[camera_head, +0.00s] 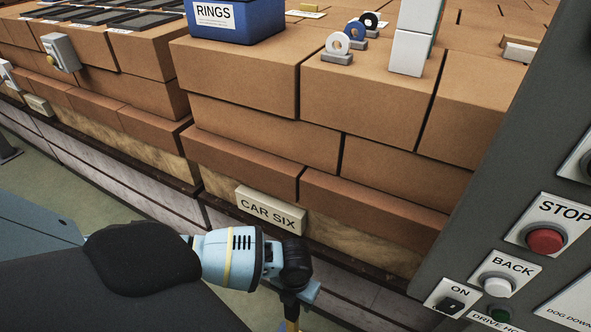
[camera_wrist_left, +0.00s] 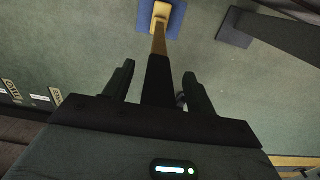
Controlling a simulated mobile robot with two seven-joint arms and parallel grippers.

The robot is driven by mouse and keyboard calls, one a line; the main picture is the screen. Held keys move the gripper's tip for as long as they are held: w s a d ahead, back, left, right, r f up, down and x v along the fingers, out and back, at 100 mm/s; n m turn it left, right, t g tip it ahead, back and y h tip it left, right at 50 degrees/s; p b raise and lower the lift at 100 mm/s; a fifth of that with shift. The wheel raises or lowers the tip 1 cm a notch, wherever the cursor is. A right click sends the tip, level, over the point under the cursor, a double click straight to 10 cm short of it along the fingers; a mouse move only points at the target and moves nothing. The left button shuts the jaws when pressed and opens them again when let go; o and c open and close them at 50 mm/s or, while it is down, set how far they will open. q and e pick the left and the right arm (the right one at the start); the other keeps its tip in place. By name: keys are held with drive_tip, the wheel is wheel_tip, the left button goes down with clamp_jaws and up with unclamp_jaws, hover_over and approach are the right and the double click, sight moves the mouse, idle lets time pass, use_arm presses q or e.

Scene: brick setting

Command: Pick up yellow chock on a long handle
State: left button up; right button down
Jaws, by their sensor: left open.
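The yellow chock (camera_wrist_left: 161,12) shows at the top of the left wrist view, over a blue square on the green floor. Its long handle (camera_wrist_left: 158,78) has a yellow shaft and a dark grip end, which points toward my left gripper (camera_wrist_left: 159,70). The two fingers are open, one on each side of the dark grip, with gaps showing on both sides. In the head view my left gripper (camera_head: 294,272) is low in front of the brick stack, and a bit of yellow shaft (camera_head: 292,325) shows below it. The chock itself is out of the head view. My right gripper is not in view.
Brick stacks (camera_head: 250,140) on a car with a CAR SIX plate (camera_head: 270,209) stand just beyond the gripper. A grey control panel (camera_head: 480,190) with buttons is close on the right. A blue RINGS box (camera_head: 232,25) sits on the bricks.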

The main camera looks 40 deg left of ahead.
use_arm(q)
drive_tip(key=shift+f, duration=0.25)
clamp_jaws()
idle(1.2)
drive_tip(key=shift+w+r, duration=0.15)
